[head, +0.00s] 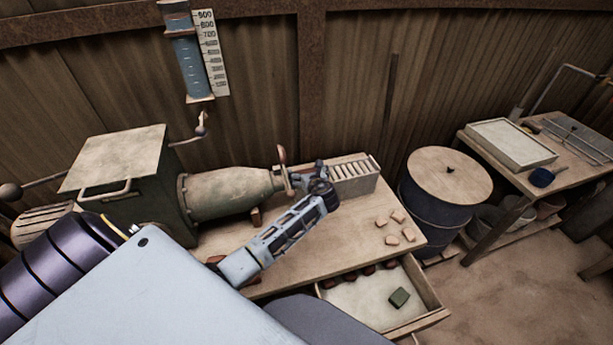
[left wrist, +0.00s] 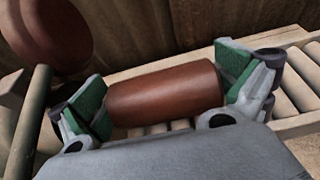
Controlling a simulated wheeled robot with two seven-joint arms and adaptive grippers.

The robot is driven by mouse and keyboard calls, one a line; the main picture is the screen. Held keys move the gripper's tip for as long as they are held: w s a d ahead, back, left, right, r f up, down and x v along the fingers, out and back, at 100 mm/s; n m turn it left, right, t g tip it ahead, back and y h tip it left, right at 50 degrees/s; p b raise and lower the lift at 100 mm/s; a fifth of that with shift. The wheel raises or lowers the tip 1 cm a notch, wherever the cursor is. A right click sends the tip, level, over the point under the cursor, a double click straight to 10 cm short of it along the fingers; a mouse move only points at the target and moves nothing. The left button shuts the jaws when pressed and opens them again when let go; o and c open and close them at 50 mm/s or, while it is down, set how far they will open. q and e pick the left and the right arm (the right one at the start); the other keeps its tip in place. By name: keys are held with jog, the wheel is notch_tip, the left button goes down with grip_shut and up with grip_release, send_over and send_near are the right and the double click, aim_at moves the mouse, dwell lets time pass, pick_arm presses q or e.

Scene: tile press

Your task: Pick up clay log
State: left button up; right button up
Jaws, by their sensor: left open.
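The clay log (left wrist: 165,92) is a smooth red-brown cylinder lying on its side on the roller track in the left wrist view. My left gripper (left wrist: 165,98) is open around it, with one green-padded finger beyond each end. The pads stand very near the log's ends; I cannot tell whether they touch. In the head view my left gripper (head: 318,186) is at the near end of the roller track (head: 355,175), and the log is hidden there. My right gripper is not in view.
The extruder's barrel (head: 230,192) is just left of the gripper. Several small tan pieces (head: 392,239) lie on the bench. An open drawer (head: 350,305) below holds a green block (head: 399,297). A lidded blue barrel (head: 437,205) stands to the right.

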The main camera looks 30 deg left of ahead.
pick_arm(q)
jog(key=shift+x, duration=0.85)
jog(key=shift+c, duration=0.3)
jog(key=c, duration=1)
notch_tip(320, 180, up, 18)
jog(key=shift+r+p, duration=0.1)
jog(key=shift+p, duration=0.2)
